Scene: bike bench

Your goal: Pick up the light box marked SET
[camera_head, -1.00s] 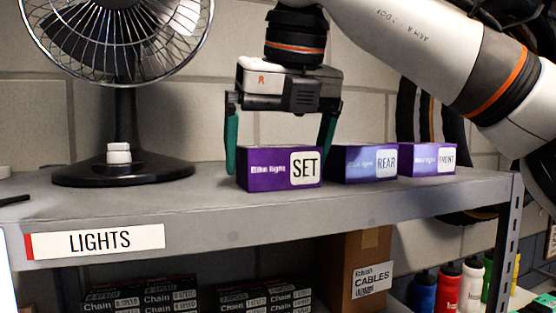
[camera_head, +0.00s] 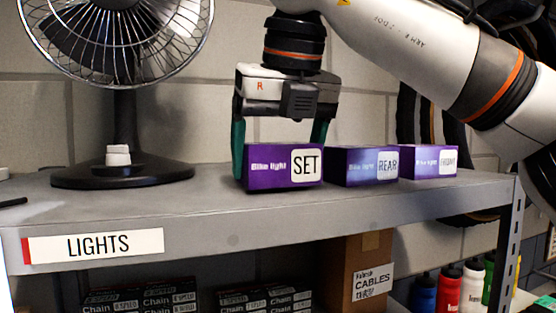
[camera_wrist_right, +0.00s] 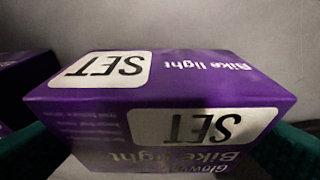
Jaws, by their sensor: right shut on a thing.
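The purple light box marked SET (camera_head: 268,170) is on the top shelf, at the left end of a row of light boxes. My right gripper (camera_head: 281,150) is above it with its green fingers down on both sides of the box, shut on it. In the right wrist view the box (camera_wrist_right: 160,98) fills the middle, with the green fingers (camera_wrist_right: 160,155) at its left and right ends. Whether the box's bottom touches the shelf is hard to tell. My left gripper does not show.
Boxes marked REAR (camera_head: 362,166) and FRONT (camera_head: 428,160) stand just right of the SET box. A black fan (camera_head: 122,172) stands to the left on the shelf (camera_head: 210,208). A LIGHTS label (camera_head: 93,244) is on the shelf edge. The wall is close behind.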

